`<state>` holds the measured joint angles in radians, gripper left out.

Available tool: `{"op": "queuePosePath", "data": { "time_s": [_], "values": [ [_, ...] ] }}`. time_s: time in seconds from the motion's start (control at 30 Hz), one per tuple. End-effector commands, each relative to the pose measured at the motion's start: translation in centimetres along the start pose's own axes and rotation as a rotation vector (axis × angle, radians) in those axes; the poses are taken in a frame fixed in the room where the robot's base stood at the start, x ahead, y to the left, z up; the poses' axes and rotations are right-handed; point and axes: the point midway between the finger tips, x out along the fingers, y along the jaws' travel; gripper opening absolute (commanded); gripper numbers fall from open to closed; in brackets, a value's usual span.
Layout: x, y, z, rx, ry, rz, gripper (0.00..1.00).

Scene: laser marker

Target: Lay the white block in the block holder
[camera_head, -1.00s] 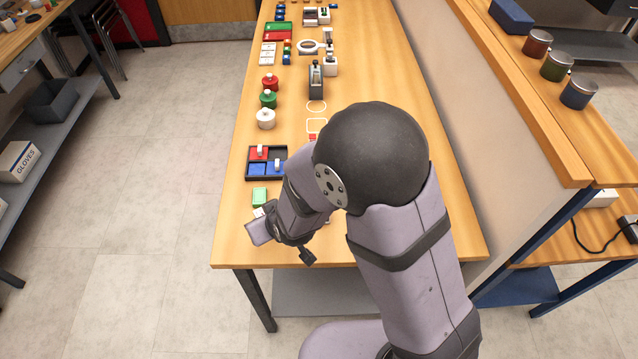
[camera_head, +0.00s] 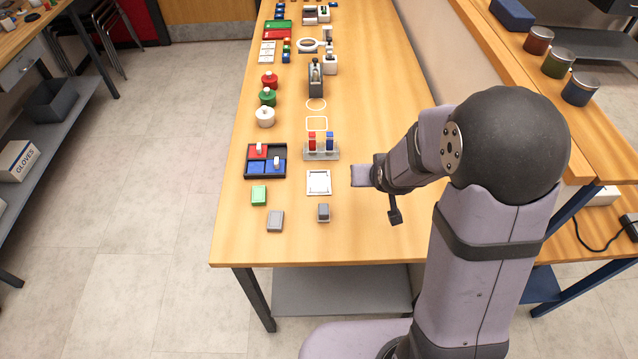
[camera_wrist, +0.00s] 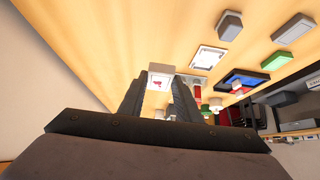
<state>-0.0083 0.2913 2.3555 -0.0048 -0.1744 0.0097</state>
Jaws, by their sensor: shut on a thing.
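My gripper (camera_wrist: 158,92) is shut on the white block (camera_wrist: 160,79), which has a small red mark on its face and shows between the dark fingers in the wrist view. In the head view my gripper (camera_head: 362,176) is over the right half of the bench, and the block cannot be made out there. A white square frame, which looks like the block holder (camera_head: 318,182), lies flat on the bench to the left of my gripper. It appears empty, and it also shows in the wrist view (camera_wrist: 208,58), apart from the held block.
A rack with red and blue pieces (camera_head: 321,155) stands just behind the frame. A grey block (camera_head: 323,212) is in front of it, with another grey block (camera_head: 275,221) and a green block (camera_head: 259,195) to the left. A dark tray (camera_head: 250,176) holds red and blue pieces.

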Motion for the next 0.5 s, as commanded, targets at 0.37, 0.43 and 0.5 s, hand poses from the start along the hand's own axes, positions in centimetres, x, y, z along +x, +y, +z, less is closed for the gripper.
{"op": "queuePosePath", "data": {
  "time_s": [0.37,0.43,0.5],
  "values": [
    [4.2,-2.6,-1.5,-0.020,0.000,-0.032,0.05],
    [5.1,-3.3,-1.9,-0.025,-0.002,-0.038,0.05],
    [6.0,-4.1,-2.5,-0.031,-0.003,-0.044,0.05]
  ]
}}
